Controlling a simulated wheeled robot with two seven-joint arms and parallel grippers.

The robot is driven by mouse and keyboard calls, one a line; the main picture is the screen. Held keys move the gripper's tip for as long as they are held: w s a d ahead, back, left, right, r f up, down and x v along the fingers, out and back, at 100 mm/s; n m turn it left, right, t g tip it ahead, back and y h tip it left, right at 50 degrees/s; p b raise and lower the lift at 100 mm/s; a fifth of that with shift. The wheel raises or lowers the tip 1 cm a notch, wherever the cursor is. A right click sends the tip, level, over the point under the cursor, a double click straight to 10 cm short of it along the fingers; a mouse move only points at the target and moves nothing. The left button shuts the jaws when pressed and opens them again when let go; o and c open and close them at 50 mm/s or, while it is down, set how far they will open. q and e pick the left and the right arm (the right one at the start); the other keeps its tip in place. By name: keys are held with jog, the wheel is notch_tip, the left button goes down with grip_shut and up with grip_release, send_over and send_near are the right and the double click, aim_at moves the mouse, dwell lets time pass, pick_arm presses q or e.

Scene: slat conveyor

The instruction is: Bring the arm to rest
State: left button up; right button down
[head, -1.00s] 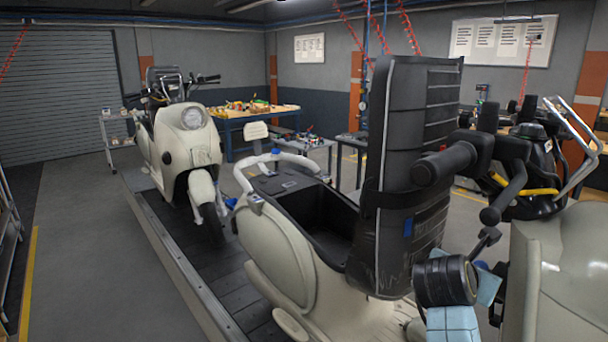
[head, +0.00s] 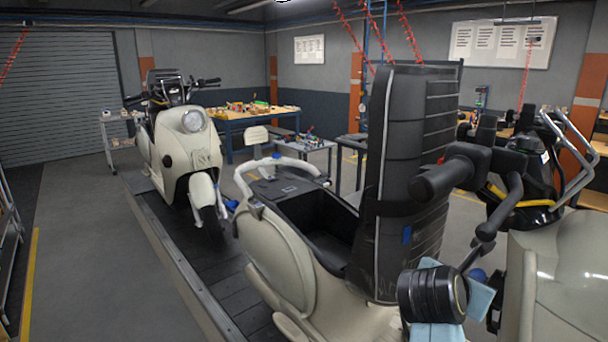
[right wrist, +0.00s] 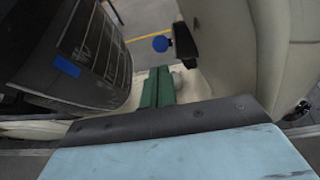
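My right arm's black and light blue wrist (head: 432,293) is low at the right of the head view, in front of the cream scooter with the raised black seat (head: 400,185). The right gripper's green fingers (right wrist: 158,87) show in the right wrist view, side by side with no clear gap and nothing seen between them. They point into the space between the dark seat (right wrist: 80,45) on the left and a cream body panel (right wrist: 225,45) on the right. The fingertips are hidden in the head view. My left gripper is not in view.
Another cream scooter (head: 190,150) stands farther back on the slat conveyor (head: 232,290). A further scooter body (head: 565,275) and a black handlebar grip (head: 440,178) crowd the right side. A blue workbench (head: 240,120) is behind. The floor (head: 90,240) at left is clear.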

notch_tip(320, 180, down, 19)
jog(key=w+n+t+h+b, duration=0.2)
jog(key=n+t+h+b, duration=0.3)
jog(key=n, duration=1)
jog(key=s+a+f+n+y+b, duration=0.2)
jog(key=s+a+f+n+y, duration=0.15)
jog(key=f+n, duration=0.5)
jog(key=s+a+f+n+t+y+b, duration=0.15)
jog(key=f+n+y, duration=0.35)
jog(key=f, duration=0.6)
jog(key=s+a+f+n+g+y+b, duration=0.1)
jog(key=s+a+f+n+y+b, duration=0.2)
jog(key=f+n, duration=0.5)
jog(key=s+a+f+n+g+y+b, duration=0.1)
jog(key=s+f+n+g+y, duration=0.4)
jog(key=s+f, duration=1.35)
jog(key=s+d+f+n+g, duration=0.2)
jog(key=s+f, duration=0.2)
jog(key=s, duration=0.3)
jog(key=s+d+f+n+g+h+b, duration=0.1)
jog(key=s+f+n+g, duration=0.1)
jog(key=s, duration=0.6)
jog(key=s+d+f+n+g+h+b, duration=0.1)
jog(key=s+d+f+n+g, duration=0.1)
jog(key=s+f, duration=0.4)
jog(key=shift+s+d+n+g, duration=0.4)
jog(key=shift+s+g, duration=0.45)
jog(key=shift+g, duration=0.3)
